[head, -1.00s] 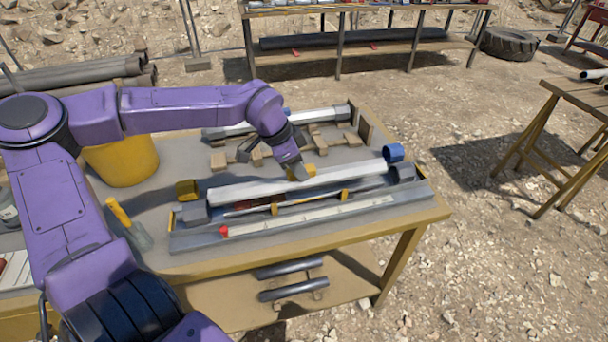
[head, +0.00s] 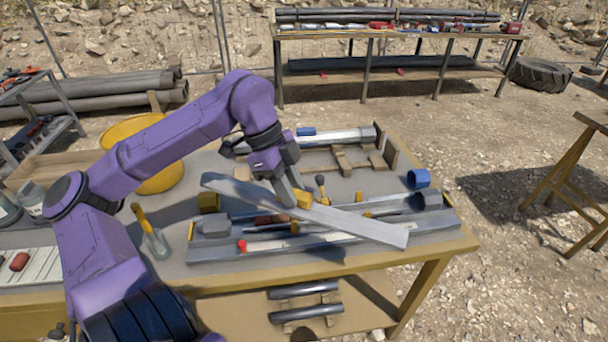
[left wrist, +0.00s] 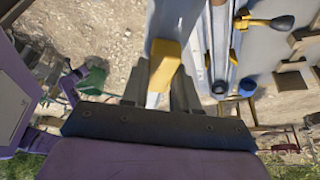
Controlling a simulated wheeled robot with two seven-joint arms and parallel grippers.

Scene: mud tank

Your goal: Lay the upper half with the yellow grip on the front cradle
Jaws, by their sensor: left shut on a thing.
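The upper half (head: 365,225) is a long grey trough-shaped piece with a yellow grip (head: 303,199) on its top. My left gripper (head: 290,192) is shut on the yellow grip, which also shows between the fingers in the left wrist view (left wrist: 164,66). The piece is held above the long lower half (head: 425,222), slanting across it, its right end nearer the table's front edge. The wooden cradle blocks (head: 342,165) behind it carry nothing in the part I see; my arm hides some of them. My right gripper is not in view.
A clear tube (head: 340,136) lies at the back of the table. A blue cap (head: 418,178) stands behind the lower half's right end. A wooden upright (head: 388,146) stands at the back right.

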